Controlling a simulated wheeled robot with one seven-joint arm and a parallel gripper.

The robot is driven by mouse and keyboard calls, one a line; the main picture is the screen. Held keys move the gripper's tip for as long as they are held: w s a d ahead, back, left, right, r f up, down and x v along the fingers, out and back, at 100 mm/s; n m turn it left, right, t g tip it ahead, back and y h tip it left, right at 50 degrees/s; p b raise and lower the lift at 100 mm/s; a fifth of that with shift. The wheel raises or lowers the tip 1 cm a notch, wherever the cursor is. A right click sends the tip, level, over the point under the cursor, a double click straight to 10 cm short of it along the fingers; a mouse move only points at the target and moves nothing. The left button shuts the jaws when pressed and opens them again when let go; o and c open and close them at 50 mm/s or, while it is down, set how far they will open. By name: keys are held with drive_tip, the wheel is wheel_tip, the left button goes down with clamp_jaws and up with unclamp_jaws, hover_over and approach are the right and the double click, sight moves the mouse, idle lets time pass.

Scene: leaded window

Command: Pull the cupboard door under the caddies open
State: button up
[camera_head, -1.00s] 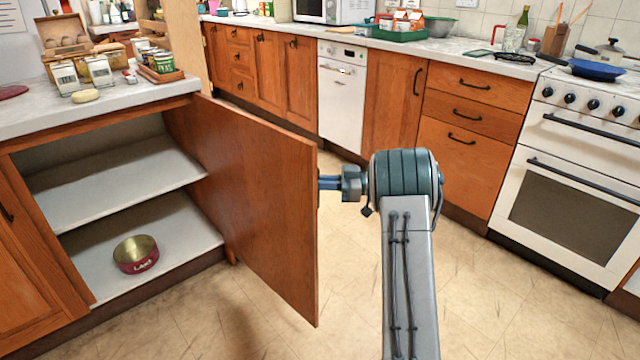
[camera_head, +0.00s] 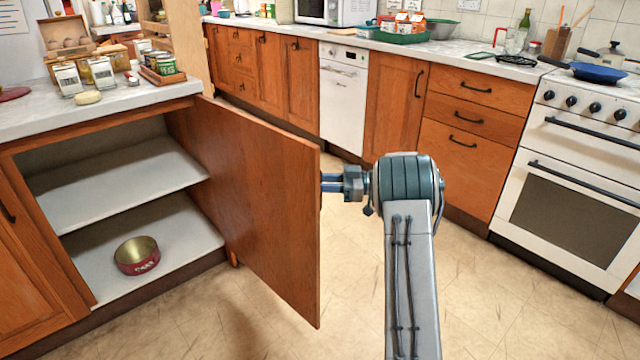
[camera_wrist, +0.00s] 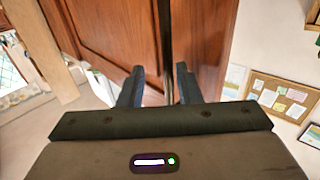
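The cupboard door (camera_head: 262,205) under the worktop with the caddies (camera_head: 85,75) stands wide open, swung out from its hinged side at the right of the opening. My gripper (camera_head: 325,182) is at the door's free edge, on its outer side. In the wrist view the two fingers of my gripper (camera_wrist: 160,84) are apart, with the wooden door (camera_wrist: 118,35) in front of them. A dark upright strip shows between the fingers; I cannot tell if it is the handle. The door hides most of the handle area in the head view.
Inside the cupboard are two pale shelf levels (camera_head: 120,185), with a red tin (camera_head: 137,256) on the lower one. The floor (camera_head: 490,300) is clear right of the door. A white cooker (camera_head: 570,190) and more cupboards stand behind.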

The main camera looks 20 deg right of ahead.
drive_tip(key=p+v, duration=0.3)
drive_tip(key=v, duration=1.1)
drive_tip(key=w+a+r+m+t+h+p, duration=0.1)
drive_tip(key=w+r+t+h+p, duration=0.15)
drive_tip(key=r, duration=0.45)
drive_tip(key=w+a+r+m+t+h+p, duration=0.1)
drive_tip(key=w+a+r+t+p, duration=0.1)
drive_tip(key=w+r+t, duration=0.35)
wheel_tip(320, 180, up, 19)
drive_tip(key=s+m+t+h+p, duration=0.35)
drive_tip(key=m+h+p, duration=0.5)
drive_tip(key=h, duration=0.45)
drive_tip(key=s+a+f+m+g+p, duration=0.1)
drive_tip(key=s+a+g+p, duration=0.3)
drive_tip(key=s, duration=0.9)
drive_tip(key=s+a+m+g+p, duration=0.2)
drive_tip(key=s+a+g+p, duration=0.2)
drive_tip(key=s, duration=0.9)
drive_tip(key=s+a+f+m+g+p, duration=0.1)
drive_tip(key=s+a+g+p, duration=0.3)
drive_tip(key=s, duration=0.9)
drive_tip(key=a+g+h, duration=0.1)
drive_tip(key=a, duration=0.2)
drive_tip(key=shift+a+f+g, duration=0.3)
drive_tip(key=shift+a+g, duration=0.05)
drive_tip(key=shift+a, duration=0.05)
